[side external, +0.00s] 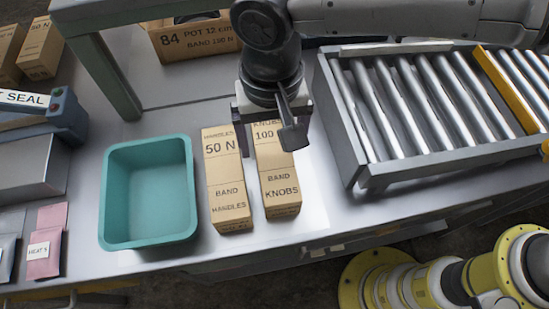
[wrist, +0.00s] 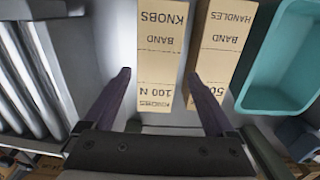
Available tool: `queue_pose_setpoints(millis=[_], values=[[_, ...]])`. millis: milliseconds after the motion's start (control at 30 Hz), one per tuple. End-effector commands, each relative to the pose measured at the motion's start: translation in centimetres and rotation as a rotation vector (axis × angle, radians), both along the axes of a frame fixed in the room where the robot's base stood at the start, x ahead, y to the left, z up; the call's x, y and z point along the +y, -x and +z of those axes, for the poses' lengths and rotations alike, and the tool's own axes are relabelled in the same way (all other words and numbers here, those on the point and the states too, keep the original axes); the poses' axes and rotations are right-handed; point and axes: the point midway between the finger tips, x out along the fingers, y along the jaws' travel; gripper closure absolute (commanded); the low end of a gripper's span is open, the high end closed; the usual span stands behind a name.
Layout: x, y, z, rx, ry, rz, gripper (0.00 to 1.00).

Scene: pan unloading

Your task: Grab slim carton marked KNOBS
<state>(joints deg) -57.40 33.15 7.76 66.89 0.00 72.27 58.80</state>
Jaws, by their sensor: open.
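The slim carton marked KNOBS (side external: 278,178) is a brown box lying on the grey table, with "100" and "BAND" also printed on it. In the wrist view the KNOBS carton (wrist: 162,50) lies ahead of and between my open fingers. My gripper (side external: 272,125) is over the far end of this carton in the side view and hides part of it. My gripper (wrist: 163,90) is open with nothing held. A similar carton marked HANDLES (side external: 227,178) lies close to the left of the KNOBS carton, with a narrow gap; in the wrist view it is to the right (wrist: 220,45).
A teal tray (side external: 150,240) stands left of the cartons, empty. A roller conveyor (side external: 360,178) is at the right. A sealing device (side external: 30,175) and pink pouches (side external: 44,258) are at the left.

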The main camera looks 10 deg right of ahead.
Motion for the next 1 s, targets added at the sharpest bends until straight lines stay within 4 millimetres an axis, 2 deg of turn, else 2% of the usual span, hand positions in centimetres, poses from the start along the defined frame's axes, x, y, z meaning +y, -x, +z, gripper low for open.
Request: queue_pose_setpoints(millis=[100,333,600,933,1000], values=[[0.0,0.0,-1.6,0.001,0.001,0.0,0.1],[-0.2,0.0,-3.1,0.001,0.001,-0.001,0.1],[-0.4,-0.1,-6.7,0.001,0.001,-0.001,0.1],[-0.3,-0.1,-7.4,-0.001,-0.001,-0.001,0.1],[-0.3,-0.1,-7.4,-0.001,-0.001,-0.001,0.21]])
